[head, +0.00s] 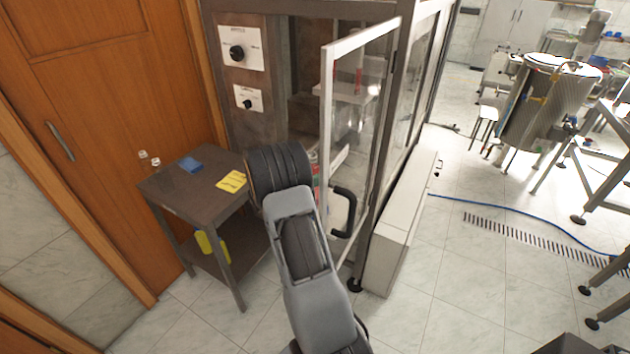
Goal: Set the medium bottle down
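I cannot make out the medium bottle in the head view. My arm reaches up the middle of the picture toward the cabinet, and its thick dark end hides whatever lies behind it. My gripper is hidden behind my arm, so its fingers and anything in them cannot be seen. A small red and pale object (314,160) shows just right of my arm's end, too small and covered to name. The cabinet (233,95) has its framed glass door (326,110) swung open, close to the right of my arm.
A dark side table (180,200) left of my arm carries a blue cloth (190,165) and a yellow cloth (232,181). A low pale box (400,230) stands beside the cabinet. The tiled floor at right is mostly clear, with a blue hose (500,207) across it.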

